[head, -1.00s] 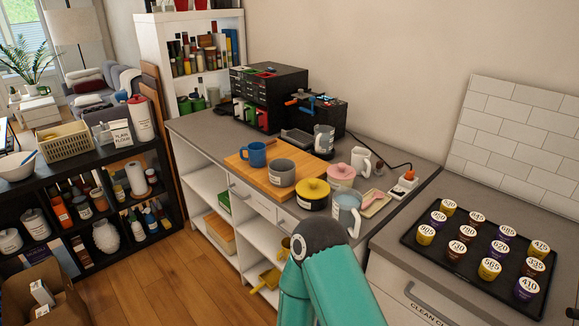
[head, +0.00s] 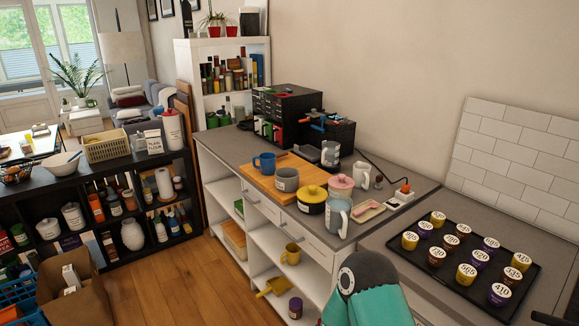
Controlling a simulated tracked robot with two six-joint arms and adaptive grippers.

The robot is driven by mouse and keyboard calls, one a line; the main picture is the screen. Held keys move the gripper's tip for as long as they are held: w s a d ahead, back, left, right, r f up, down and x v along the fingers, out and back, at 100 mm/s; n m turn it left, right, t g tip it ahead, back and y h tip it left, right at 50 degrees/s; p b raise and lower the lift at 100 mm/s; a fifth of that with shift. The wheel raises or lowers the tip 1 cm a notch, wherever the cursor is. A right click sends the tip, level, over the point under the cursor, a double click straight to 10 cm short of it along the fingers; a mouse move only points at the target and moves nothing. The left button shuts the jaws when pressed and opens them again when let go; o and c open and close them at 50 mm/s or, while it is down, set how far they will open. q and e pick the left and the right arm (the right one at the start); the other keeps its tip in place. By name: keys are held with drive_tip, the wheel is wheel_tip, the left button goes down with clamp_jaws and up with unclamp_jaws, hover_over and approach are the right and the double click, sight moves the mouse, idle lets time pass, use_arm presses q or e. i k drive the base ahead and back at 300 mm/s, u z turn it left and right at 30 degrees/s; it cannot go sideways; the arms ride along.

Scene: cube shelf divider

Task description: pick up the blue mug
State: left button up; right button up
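The blue mug (head: 265,162) stands upright on the left part of a wooden board (head: 262,182) on the grey counter, its handle toward the left. A grey mug or pot (head: 287,179) stands just right of it on the same board. Part of one of my arms, teal with a dark grey joint, shows at the bottom right of centre, well short of the board. No gripper fingers are clearly in view.
Right of the board stand a yellow lidded pot (head: 312,198), a pink lidded pot (head: 340,186), a light blue mug (head: 338,216) and a white mug (head: 361,175). Black drawers (head: 287,110) stand behind. A black tray (head: 480,250) holds several labelled cups.

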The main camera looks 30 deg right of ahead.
sight(267, 160)
drive_tip(key=z, duration=0.2)
drive_tip(key=i, duration=0.9)
drive_tip(key=z, duration=0.1)
